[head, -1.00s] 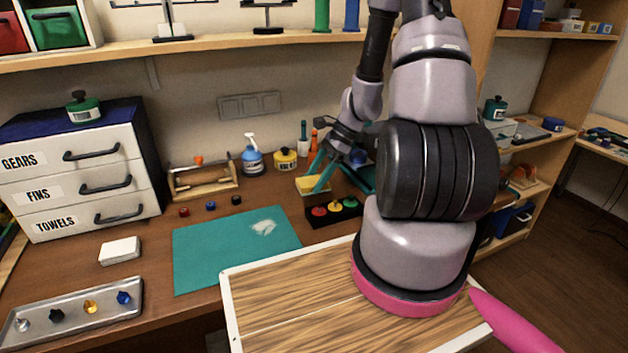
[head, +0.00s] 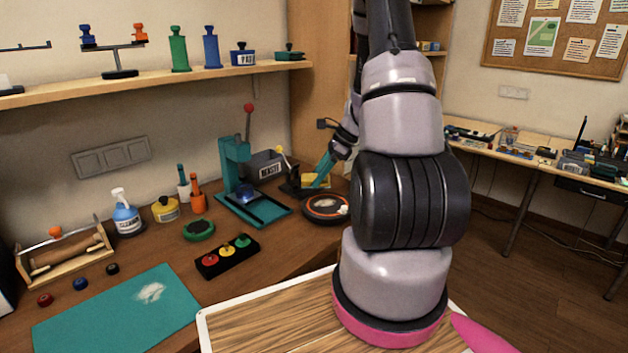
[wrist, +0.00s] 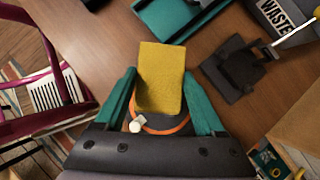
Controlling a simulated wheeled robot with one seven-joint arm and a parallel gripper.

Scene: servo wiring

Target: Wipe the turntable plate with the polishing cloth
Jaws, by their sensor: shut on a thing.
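My gripper (head: 323,169) is shut on the yellow polishing cloth (wrist: 161,78), which sits between its teal fingers in the wrist view. The cloth (head: 313,181) shows only in part in the head view, at the fingertips. The turntable plate (head: 323,205) is dark and round with an orange ring, and lies on the bench below and in front of the gripper. In the wrist view, the cloth and fingers cover much of the plate; part of its orange ring (wrist: 170,130) and a small white piece show. I cannot tell whether the cloth touches the plate.
A teal press (head: 238,175) stands left of the plate. A grey bin marked WASTE (head: 265,167) and a dark stand (wrist: 237,67) are close behind. A black block with coloured buttons (head: 227,256) and a green round tin (head: 199,229) lie nearer.

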